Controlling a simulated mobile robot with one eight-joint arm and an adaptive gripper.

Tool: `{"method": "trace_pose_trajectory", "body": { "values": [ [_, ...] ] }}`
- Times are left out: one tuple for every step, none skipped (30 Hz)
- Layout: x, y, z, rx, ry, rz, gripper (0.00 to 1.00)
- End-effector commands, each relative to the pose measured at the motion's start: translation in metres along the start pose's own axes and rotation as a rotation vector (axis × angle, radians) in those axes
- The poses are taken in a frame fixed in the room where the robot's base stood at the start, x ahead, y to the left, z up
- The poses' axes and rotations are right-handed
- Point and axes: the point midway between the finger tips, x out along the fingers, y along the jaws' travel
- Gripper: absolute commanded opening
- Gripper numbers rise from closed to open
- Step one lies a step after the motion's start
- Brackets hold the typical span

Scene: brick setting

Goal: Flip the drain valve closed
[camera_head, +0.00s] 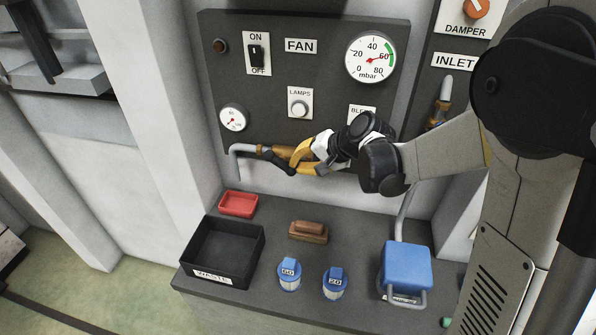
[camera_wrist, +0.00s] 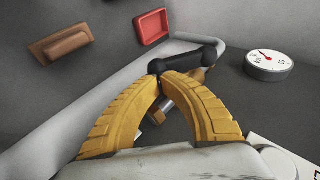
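The drain valve (camera_head: 280,152) is a brass body on a grey bent spout, low on the dark panel. Its black lever (camera_head: 279,163) slants down to the right in the head view. In the wrist view the lever (camera_wrist: 190,60) lies across, just beyond the fingertips. My gripper (camera_head: 292,166), with yellow fingers, is at the valve. In the wrist view its fingertips (camera_wrist: 164,78) meet close against the lever's left end, with nothing visible between them. Whether they touch the lever I cannot tell. Part of the brass body is hidden behind the fingers.
Below is a ledge with a red tray (camera_head: 239,203), black bin (camera_head: 196,270), brown block (camera_head: 308,231), two blue-capped jars (camera_head: 289,273) (camera_head: 335,282) and a blue box (camera_head: 406,266). A small gauge (camera_head: 233,118) and lamps switch (camera_head: 300,103) sit above the valve.

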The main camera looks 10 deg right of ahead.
Motion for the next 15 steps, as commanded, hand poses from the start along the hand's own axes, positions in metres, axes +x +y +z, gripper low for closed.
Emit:
{"method": "trace_pose_trajectory", "body": {
  "values": [
    [0.006, 0.008, 0.001, 0.014, 0.002, -0.035, 0.0],
    [0.007, 0.008, 0.002, 0.02, 0.002, -0.059, 0.0],
    [0.008, 0.009, 0.002, 0.03, 0.002, -0.092, 0.0],
    [0.009, 0.01, 0.002, 0.037, 0.002, -0.116, 0.0],
    [0.01, 0.011, 0.003, 0.043, 0.002, -0.139, 0.0],
    [0.012, 0.011, 0.003, 0.053, 0.001, -0.171, 0.0],
    [0.013, 0.012, 0.003, 0.059, 0.001, -0.194, 0.0],
    [0.013, 0.013, 0.004, 0.066, 0.002, -0.217, 0.0],
    [0.015, 0.013, 0.004, 0.076, 0.001, -0.248, 0.0],
    [0.016, 0.013, 0.004, 0.082, 0.001, -0.271, 0.0],
    [0.017, 0.014, 0.005, 0.088, 0.0, -0.293, 0.0],
    [0.018, 0.014, 0.005, 0.097, 0.0, -0.324, 0.0],
    [0.019, 0.015, 0.005, 0.104, 0.0, -0.346, 0.0],
    [0.02, 0.015, 0.006, 0.11, 0.0, -0.368, 0.0],
    [0.022, 0.015, 0.006, 0.118, 0.0, -0.398, 0.0]
  ]
}}
